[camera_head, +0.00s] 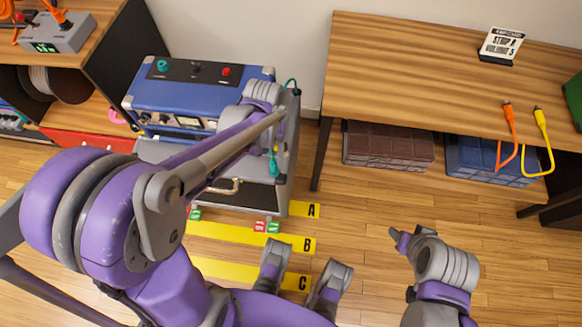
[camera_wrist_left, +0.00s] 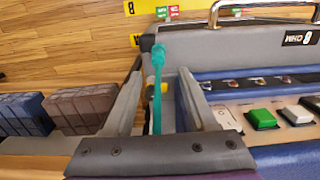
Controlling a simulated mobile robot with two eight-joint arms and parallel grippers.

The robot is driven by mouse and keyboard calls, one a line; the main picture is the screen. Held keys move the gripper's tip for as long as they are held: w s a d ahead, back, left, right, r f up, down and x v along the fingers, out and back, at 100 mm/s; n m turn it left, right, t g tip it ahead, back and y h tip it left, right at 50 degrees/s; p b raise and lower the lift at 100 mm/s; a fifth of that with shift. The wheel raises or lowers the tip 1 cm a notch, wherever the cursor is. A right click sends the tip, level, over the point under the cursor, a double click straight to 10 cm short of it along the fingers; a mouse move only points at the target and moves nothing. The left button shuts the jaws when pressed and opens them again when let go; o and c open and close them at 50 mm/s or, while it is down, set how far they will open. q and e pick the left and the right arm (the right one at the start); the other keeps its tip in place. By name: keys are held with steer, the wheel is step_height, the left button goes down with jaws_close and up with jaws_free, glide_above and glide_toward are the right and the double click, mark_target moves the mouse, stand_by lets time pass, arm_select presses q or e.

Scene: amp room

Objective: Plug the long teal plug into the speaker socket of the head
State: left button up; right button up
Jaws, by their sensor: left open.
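The long teal plug (camera_head: 274,163) hangs on its teal cable beside the right side of the speaker cabinet. My left gripper (camera_head: 277,125) is at that side of the cabinet, just above the plug's thick body. In the left wrist view the teal plug (camera_wrist_left: 158,58) and its cable lie between the spread fingers of my left gripper (camera_wrist_left: 160,76); I see no clear grip on it. The blue amp head (camera_head: 190,95) sits on the cabinet, with teal, black and red fittings on its top. My right gripper (camera_head: 399,236) is low at the right, away from the amp; its jaw opening is unclear.
A wooden table (camera_head: 420,75) stands at the right, with a sign (camera_head: 500,45) on it and orange and yellow cables at its front edge. Brown and blue boxes are beneath. Yellow floor strips (camera_head: 250,235) marked A, B and C lie before the cabinet.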

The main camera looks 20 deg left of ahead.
mark_target(273, 163)
arm_select(q)
steer(key=shift+w+d+f, duration=0.15)
steer(key=shift+w+f, duration=0.1)
steer(key=shift+f, duration=0.2)
steer(key=shift+f, duration=0.1)
steer(key=f+b, duration=0.3)
steer(key=f, duration=0.1)
steer(key=f+b, duration=0.3)
steer(key=f, duration=0.1)
steer(key=shift+s+f, duration=0.2)
steer(key=shift+f, duration=0.2)
stand_by(0.8)
jaws_close()
stand_by(0.3)
